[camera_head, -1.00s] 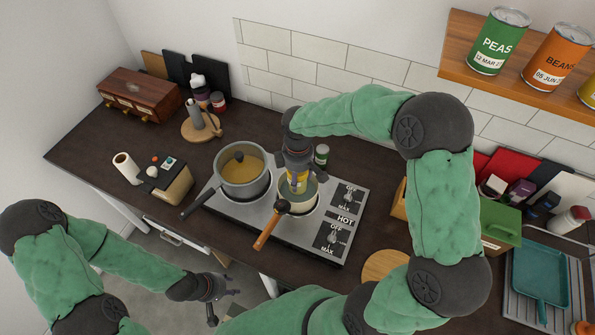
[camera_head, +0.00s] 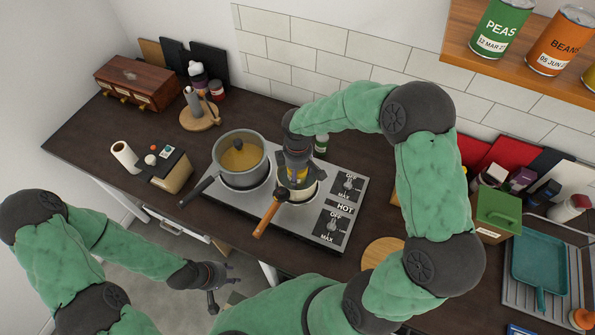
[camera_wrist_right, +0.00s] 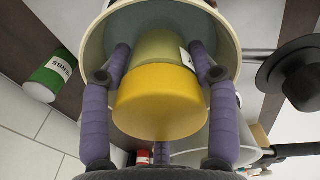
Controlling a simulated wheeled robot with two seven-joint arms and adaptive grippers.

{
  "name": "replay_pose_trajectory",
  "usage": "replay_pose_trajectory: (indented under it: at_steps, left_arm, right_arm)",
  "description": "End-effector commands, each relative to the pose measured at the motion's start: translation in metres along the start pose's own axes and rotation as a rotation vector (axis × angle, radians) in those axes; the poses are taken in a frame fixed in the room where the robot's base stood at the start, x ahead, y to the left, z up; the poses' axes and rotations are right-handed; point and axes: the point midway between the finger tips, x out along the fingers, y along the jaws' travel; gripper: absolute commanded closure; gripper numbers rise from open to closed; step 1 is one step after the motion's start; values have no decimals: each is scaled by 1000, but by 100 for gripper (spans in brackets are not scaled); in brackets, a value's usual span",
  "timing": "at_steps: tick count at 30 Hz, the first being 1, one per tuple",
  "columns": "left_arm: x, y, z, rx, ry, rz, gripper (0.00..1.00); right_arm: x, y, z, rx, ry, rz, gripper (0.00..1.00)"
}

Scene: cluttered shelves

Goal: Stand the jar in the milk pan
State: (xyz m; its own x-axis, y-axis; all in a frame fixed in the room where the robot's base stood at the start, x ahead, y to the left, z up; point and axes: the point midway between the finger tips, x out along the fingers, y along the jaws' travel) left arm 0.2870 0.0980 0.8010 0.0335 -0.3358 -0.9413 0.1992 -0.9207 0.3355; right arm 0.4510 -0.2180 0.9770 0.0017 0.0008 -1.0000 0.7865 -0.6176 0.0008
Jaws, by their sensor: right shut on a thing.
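The jar (camera_wrist_right: 158,95), with a yellow lid and pale greenish body, is held in my right gripper (camera_head: 296,178). The wrist view shows both purple fingers of my right gripper (camera_wrist_right: 160,88) on its sides. The milk pan (camera_head: 312,192) is small and cream with a wooden handle, on the front of the hob. Its rim (camera_wrist_right: 93,45) surrounds the jar's lower end in the wrist view. The jar looks upright; its base is hidden, so I cannot tell whether it touches the pan's bottom. My left gripper (camera_head: 222,283) is open and empty, off the counter's front edge.
A grey pot (camera_head: 240,160) with yellowish contents and a dark-knobbed lid stands left of the milk pan. A green-labelled jar (camera_head: 321,143) stands behind it. The hob knobs (camera_head: 340,205) are to the right. A round wooden board (camera_head: 382,253) lies further right.

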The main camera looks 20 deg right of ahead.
Motion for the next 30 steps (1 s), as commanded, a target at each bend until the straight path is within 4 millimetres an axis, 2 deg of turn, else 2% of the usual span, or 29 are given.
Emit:
replay_pose_trajectory:
  at_steps: [1, 3, 13, 17, 20, 30]
  left_arm:
    - [1, 0, 0, 0, 0, 0, 60]
    - [0, 0, 0, 0, 0, 0, 60]
    - [0, 0, 0, 0, 0, 0, 60]
    - [-3, 1, 0, 0, 0, 0, 60]
    - [-4, 2, 0, 0, 0, 0, 60]
    - [-13, 5, 1, 0, 0, 0, 60]
  right_arm:
    - [1, 0, 0, 0, 0, 0, 35]
    - [1, 0, 0, 0, 0, -1, 17]
    - [0, 0, 0, 0, 0, 0, 17]
    - [-6, 0, 0, 0, 0, 1, 17]
    - [-19, 1, -1, 0, 2, 3, 17]
    - [-86, 0, 0, 0, 2, 3, 17]
